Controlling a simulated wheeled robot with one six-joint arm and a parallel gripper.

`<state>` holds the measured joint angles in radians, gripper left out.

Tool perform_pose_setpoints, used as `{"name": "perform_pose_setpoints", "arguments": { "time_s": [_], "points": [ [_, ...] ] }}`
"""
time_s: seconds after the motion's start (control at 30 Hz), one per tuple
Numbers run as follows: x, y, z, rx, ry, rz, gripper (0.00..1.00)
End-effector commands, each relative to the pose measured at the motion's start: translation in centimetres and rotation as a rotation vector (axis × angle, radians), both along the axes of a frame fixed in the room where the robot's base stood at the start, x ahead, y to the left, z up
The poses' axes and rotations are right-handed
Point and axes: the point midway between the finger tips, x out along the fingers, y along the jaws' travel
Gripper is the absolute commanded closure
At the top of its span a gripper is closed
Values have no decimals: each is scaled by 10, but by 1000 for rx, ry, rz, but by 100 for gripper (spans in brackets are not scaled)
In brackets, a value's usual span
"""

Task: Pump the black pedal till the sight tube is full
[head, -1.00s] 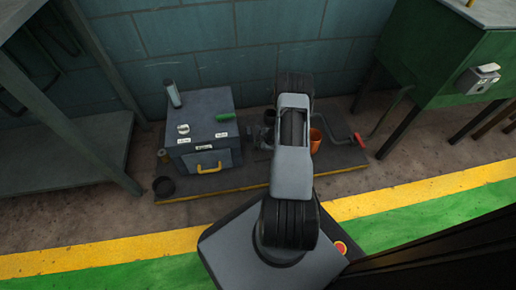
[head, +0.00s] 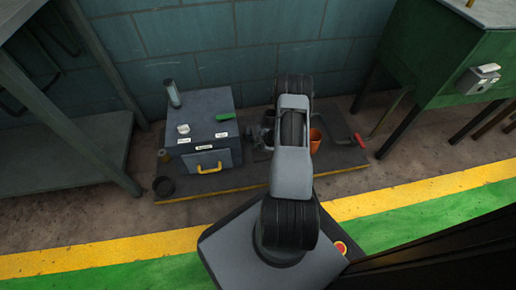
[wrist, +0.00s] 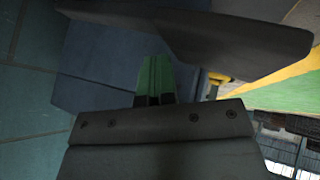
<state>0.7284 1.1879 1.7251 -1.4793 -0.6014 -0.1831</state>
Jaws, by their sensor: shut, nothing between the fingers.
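A pale sight tube (head: 173,93) stands at the back left corner of a grey-blue box (head: 209,102); its fill level is too small to tell. I cannot pick out the black pedal with certainty. In the head view, my arm hides much of the area right of the box.
The box has a green piece (head: 225,117) and a white knob (head: 183,129) on top and a yellow handle (head: 209,168) in front. An orange cup (head: 315,140) and a red-ended crank (head: 358,139) are right of my arm. A shelf (head: 85,150) stands left, a green cabinet (head: 440,70) right.

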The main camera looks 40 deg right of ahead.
Motion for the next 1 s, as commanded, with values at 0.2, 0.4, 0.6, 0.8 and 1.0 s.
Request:
{"name": "perform_pose_setpoints", "arguments": {
  "time_s": [0.2, 0.4, 0.6, 0.8, 1.0],
  "points": [
    [-2, 1, -4, 1, 3, 0, 100],
    [-2, 1, -6, 1, 2, 0, 100],
    [-2, 1, -9, 1, 2, 0, 100],
    [-3, 1, -11, 1, 3, -1, 100],
    [-4, 2, -14, 1, 3, 0, 100]
  ]
}}
